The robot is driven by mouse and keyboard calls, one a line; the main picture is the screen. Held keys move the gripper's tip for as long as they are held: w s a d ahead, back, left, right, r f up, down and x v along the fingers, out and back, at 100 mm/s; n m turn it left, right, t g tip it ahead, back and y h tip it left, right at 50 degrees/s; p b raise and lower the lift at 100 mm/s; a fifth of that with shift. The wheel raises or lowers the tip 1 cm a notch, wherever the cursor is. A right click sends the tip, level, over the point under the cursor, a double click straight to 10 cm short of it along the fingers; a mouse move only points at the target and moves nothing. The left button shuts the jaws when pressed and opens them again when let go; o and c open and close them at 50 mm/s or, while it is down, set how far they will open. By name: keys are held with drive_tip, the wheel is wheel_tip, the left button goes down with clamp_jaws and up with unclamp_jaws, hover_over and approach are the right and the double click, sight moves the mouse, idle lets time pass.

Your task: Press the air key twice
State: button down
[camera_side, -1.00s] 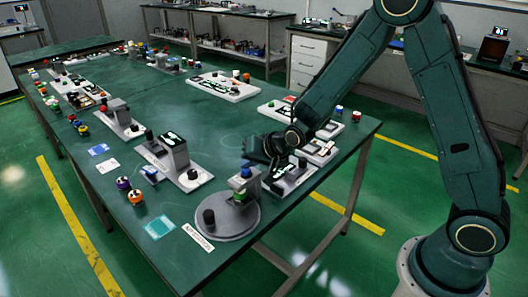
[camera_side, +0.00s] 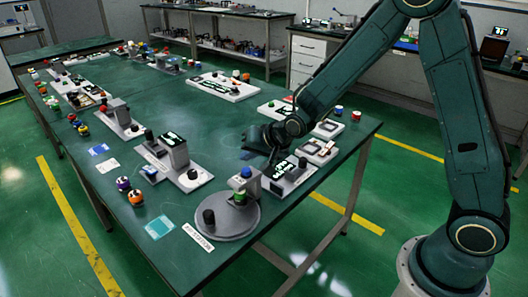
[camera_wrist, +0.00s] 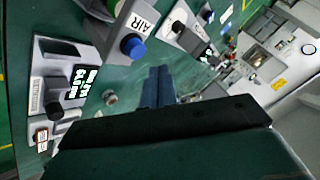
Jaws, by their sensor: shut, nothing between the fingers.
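The air key shows in the wrist view as a round blue button (camera_wrist: 133,47) beside a white label reading AIR (camera_wrist: 139,24), on a grey block. In the side view a blue knob (camera_side: 246,172) tops a grey block on a round base; I cannot tell for sure that it is the same key. In the wrist view my fingers (camera_wrist: 158,76) are closed together and empty, below and right of the blue button.
A unit with a lit display (camera_wrist: 80,82) and a dark knob stands at left in the wrist view. The round base (camera_side: 222,218) is near the table's front corner. Another display unit (camera_side: 172,150) stands to its left. The middle of the green table (camera_side: 160,100) is clear.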

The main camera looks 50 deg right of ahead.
sight(249, 171)
drive_tip(key=shift+r, duration=1.8)
drive_tip(key=s+d+r+n+g, duration=0.2)
drive_tip(key=s+r+n, duration=0.2)
drive_tip(key=s+r, duration=0.9)
drive_tip(key=s+d+n+g+h, duration=0.1)
drive_tip(key=s+n, duration=0.2)
drive_tip(key=s, duration=1.6)
drive_tip(key=shift+d+n+g, duration=0.25)
drive_tip(key=shift+n+g, duration=0.05)
drive_tip(key=shift+n, duration=0.1)
